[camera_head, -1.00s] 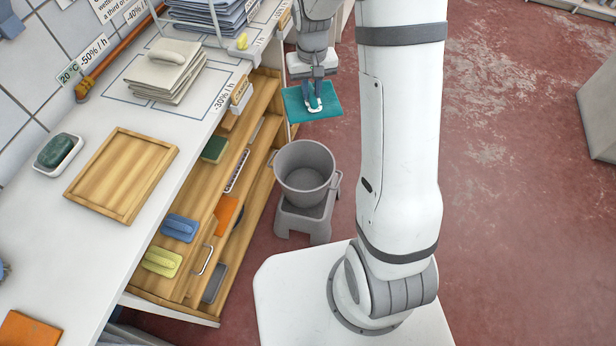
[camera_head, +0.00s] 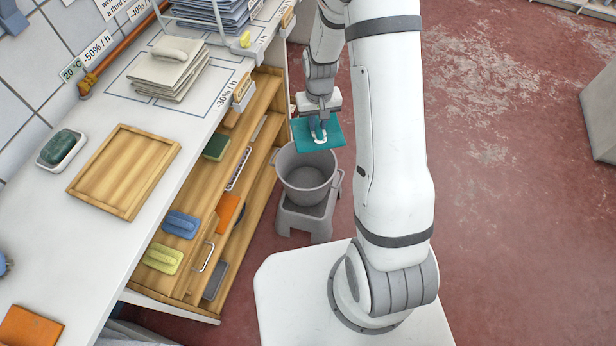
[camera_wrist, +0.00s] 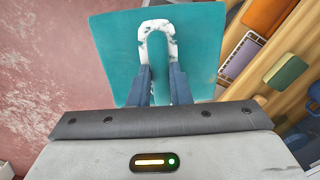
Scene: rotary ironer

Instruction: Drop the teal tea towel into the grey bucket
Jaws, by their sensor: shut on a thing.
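The teal tea towel (camera_head: 305,137) is a flat square held in my gripper (camera_head: 318,138), which is shut on it. In the head view it hangs above the back rim of the grey bucket (camera_head: 306,180) and hides part of that rim. The bucket is upright and looks empty inside. In the wrist view the towel (camera_wrist: 112,45) fills the upper middle, with my gripper (camera_wrist: 158,45) closed on a raised fold or handle at its centre. The bucket does not show in the wrist view.
The bucket stands on a grey stool (camera_head: 305,219) beside open wooden shelves (camera_head: 190,255) with several brushes and sponges. A white counter (camera_head: 60,235) at left carries a wooden tray (camera_head: 125,175) and a stack of folded cloths (camera_head: 165,75). Red floor lies free at right.

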